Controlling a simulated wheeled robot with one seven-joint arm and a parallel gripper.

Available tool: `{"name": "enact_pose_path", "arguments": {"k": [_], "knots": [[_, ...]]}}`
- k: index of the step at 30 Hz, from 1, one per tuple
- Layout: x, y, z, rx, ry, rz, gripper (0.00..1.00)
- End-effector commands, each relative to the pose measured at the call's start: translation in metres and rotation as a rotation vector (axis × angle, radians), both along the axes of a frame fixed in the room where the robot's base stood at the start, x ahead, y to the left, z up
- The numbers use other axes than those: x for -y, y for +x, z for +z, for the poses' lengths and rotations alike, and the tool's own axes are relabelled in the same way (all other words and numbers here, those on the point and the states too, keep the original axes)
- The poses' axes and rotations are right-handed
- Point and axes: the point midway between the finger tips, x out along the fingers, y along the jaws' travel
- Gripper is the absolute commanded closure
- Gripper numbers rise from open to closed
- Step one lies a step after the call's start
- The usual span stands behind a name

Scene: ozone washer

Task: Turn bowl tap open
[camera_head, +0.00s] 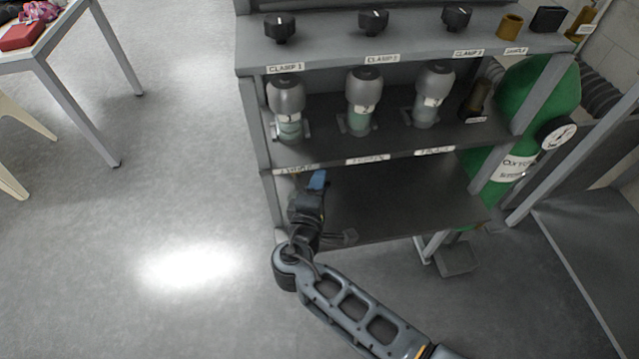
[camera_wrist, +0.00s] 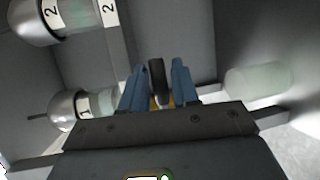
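In the wrist view a black, rounded handle (camera_wrist: 157,82) with a brass-coloured part at its base stands between my two blue fingers; it looks like the tap, but no label on it shows. My gripper (camera_wrist: 159,80) has its fingers apart, one on each side of the handle, with narrow gaps showing. In the head view my gripper (camera_head: 317,181) is at the left front of the rack, just below the middle shelf's labelled edge. The handle cannot be made out clearly there, and the label near it is too small to read.
The grey rack (camera_head: 400,155) holds several silver-capped jars (camera_head: 287,95) on its middle shelf and black knobs (camera_head: 280,27) on top. A green oxygen cylinder (camera_head: 540,90) stands at right. The lower shelf (camera_head: 400,205) is bare.

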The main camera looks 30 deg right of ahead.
Motion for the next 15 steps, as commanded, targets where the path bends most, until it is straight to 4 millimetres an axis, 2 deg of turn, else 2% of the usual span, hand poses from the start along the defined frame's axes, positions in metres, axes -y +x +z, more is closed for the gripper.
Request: {"name": "enact_pose_path", "arguments": {"k": [7, 15], "knots": [[0.0005, 0.0004, -0.0002, 0.0, 0.0, 0.0, 0.71], [0.0004, 0.0001, -0.0003, 0.0, 0.0, 0.0, 0.97]]}}
